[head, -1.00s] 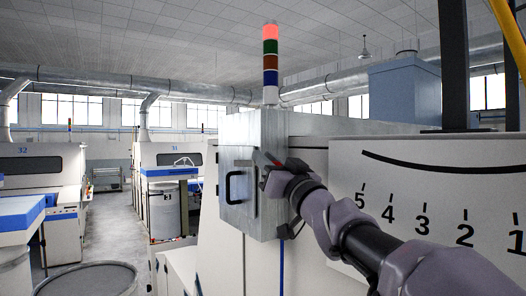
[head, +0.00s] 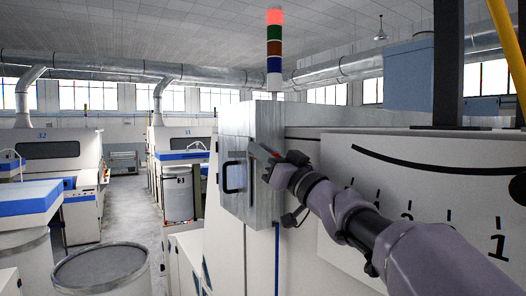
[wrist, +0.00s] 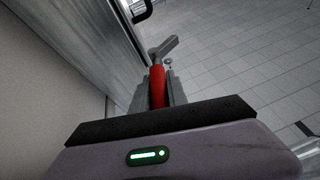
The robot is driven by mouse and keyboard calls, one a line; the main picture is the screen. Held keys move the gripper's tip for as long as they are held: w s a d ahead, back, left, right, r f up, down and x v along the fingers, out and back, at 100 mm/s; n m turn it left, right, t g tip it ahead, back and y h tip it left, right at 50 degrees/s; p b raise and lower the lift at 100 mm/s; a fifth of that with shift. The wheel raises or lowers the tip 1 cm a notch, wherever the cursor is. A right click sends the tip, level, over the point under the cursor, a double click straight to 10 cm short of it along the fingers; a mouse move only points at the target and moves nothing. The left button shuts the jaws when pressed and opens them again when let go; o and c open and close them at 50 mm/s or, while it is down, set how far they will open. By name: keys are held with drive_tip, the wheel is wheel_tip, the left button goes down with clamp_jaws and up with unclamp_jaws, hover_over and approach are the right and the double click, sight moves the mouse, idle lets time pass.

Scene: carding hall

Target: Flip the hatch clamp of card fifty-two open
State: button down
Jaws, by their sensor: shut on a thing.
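The hatch clamp has a red handle (wrist: 157,86) with a grey metal lever (wrist: 166,47) beyond it. My gripper (wrist: 158,92) is shut on the red handle, one finger on each side of it in the wrist view. In the head view my gripper (head: 268,166) is at the right part of the metal hatch box (head: 240,124), where a small red bit of the clamp shows. The hatch has a black pull handle (head: 228,178) left of my gripper. The clamp's base and joint are mostly hidden in the head view.
A signal tower (head: 274,50) with its red top lit stands above the box. A white scale panel (head: 345,165) lies right, behind my arm. A round drum (head: 100,268) and a blue-topped machine (head: 28,205) stand left. Clear aisle floor (head: 135,205) runs between machines.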

drive_tip(key=c, duration=1.5)
unclamp_jaws()
drive_tip(key=shift+o, duration=1)
drive_tip(key=shift+w+a, duration=0.1)
drive_tip(key=shift+r+p, duration=0.35)
drive_tip(key=shift+r, duration=0.05)
wheel_tip(320, 180, up, 4)
drive_tip(key=p, duration=0.3)
drive_tip(key=shift+f, duration=0.15)
drive_tip(key=s+d+b, duration=0.2)
drive_tip(key=s+b, duration=0.2)
drive_tip(key=s, duration=1.2)
drive_tip(key=shift+d+r, duration=0.2)
drive_tip(key=shift+r, duration=0.05)
